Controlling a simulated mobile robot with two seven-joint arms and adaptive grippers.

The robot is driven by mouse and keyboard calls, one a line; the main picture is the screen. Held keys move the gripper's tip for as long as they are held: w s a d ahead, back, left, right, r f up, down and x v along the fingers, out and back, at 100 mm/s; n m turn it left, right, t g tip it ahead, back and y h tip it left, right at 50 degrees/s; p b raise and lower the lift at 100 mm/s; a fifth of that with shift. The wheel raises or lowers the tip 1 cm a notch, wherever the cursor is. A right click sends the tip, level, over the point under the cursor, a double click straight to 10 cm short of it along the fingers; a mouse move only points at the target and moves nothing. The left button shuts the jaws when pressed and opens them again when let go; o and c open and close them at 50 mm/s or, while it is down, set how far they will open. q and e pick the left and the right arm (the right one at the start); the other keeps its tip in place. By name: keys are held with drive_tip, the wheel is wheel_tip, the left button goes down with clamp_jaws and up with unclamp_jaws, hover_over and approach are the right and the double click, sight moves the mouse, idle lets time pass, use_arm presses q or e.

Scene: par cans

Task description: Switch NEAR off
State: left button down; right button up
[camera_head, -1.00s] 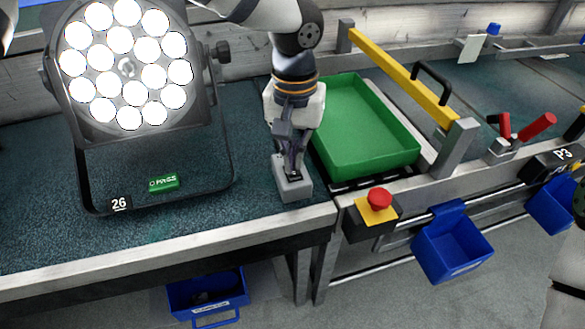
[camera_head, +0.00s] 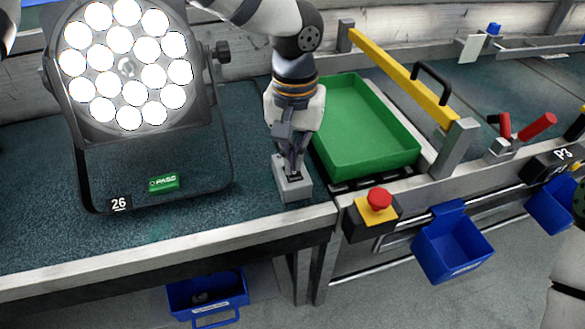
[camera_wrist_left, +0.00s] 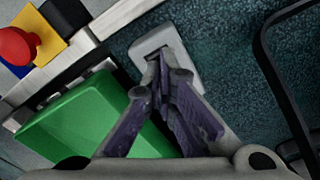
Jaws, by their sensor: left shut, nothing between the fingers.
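A small grey switch box (camera_head: 295,190) with a dark rocker on top sits on the bench near its front edge. My left gripper (camera_head: 293,174) is shut and empty, pointing down with its fingertips at the rocker. In the left wrist view the fingertips (camera_wrist_left: 158,62) overlap the grey box (camera_wrist_left: 158,40) and hide most of the rocker, so its position cannot be told. No NEAR label can be read. The par can (camera_head: 128,65), tagged 26, stands left of the box with its lenses brightly lit. My right gripper is out of view.
A green tray (camera_head: 408,160) lies close to the right of my left gripper. A red stop button (camera_head: 379,198) on a yellow box is at the front edge. A green PASS tag (camera_head: 163,183) lies under the par can. Blue bins (camera_head: 452,245) hang below the bench.

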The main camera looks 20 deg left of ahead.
sight(294, 173)
use_arm(q)
drive_tip(key=shift+s+f, duration=0.1)
drive_tip(key=shift+f, duration=0.9)
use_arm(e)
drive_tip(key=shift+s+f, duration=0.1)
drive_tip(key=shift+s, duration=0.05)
use_arm(q)
wheel_tip(294, 173, up, 5)
drive_tip(key=shift+r+p, duration=0.1)
drive_tip(key=shift+p, duration=0.65)
drive_tip(key=shift+r, duration=1)
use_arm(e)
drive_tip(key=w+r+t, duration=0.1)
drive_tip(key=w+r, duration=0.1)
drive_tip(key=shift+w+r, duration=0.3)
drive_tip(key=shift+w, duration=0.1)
use_arm(q)
drive_tip(key=shift+f, duration=0.15)
